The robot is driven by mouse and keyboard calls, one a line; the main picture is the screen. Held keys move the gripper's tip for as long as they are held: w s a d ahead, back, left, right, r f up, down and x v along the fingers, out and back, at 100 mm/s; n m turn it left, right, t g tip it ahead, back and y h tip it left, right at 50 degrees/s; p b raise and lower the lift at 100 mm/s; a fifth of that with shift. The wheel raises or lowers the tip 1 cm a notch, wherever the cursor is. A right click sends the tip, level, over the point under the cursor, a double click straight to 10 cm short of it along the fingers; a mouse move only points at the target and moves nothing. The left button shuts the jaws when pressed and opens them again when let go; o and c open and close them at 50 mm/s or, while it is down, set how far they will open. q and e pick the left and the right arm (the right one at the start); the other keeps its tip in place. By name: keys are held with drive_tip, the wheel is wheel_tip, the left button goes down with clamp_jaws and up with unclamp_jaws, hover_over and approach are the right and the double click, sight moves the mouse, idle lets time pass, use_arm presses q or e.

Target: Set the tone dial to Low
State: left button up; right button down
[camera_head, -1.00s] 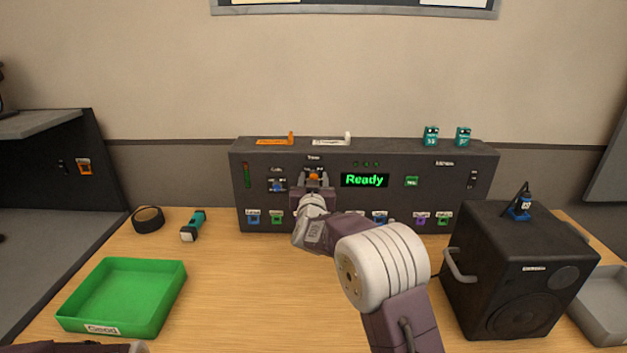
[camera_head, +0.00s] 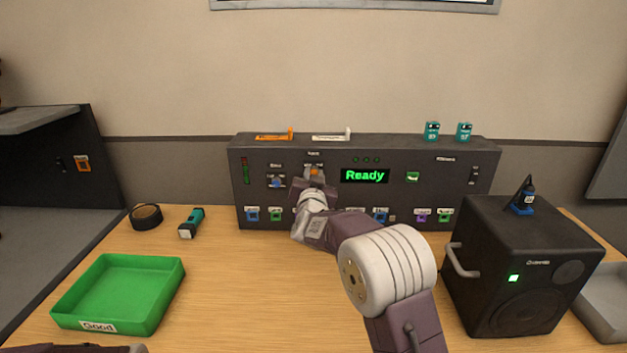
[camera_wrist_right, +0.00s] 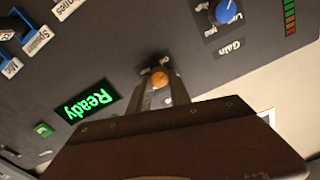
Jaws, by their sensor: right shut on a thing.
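The tone dial is the orange knob (camera_head: 314,172) on the front of the dark panel (camera_head: 400,218), left of the green "Ready" display (camera_head: 365,176). In the right wrist view the orange knob (camera_wrist_right: 161,78) sits between my fingertips. My right gripper (camera_head: 314,178) reaches the panel from the front and is shut on this knob; the wrist is rolled, so the panel looks tilted in the wrist view. The dial's pointer and its position marks are mostly hidden by the fingers.
A blue gain dial (camera_wrist_right: 229,12) sits beside the orange one. A black speaker (camera_head: 520,275) stands at the right, a green tray (camera_head: 118,325) at the left.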

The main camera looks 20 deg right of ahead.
drive_tip(key=shift+d+f+m+b, duration=0.1)
drive_tip(key=shift+m+b, duration=2)
drive_tip(key=shift+m, duration=1.5)
drive_tip(key=shift+f+m+b, duration=0.1)
drive_tip(key=shift+m+b, duration=1.95)
drive_tip(key=shift+m, duration=1.55)
drive_tip(key=c, duration=1.2)
unclamp_jaws()
drive_tip(key=shift+s+r, duration=0.1)
drive_tip(key=shift+s, duration=0.05)
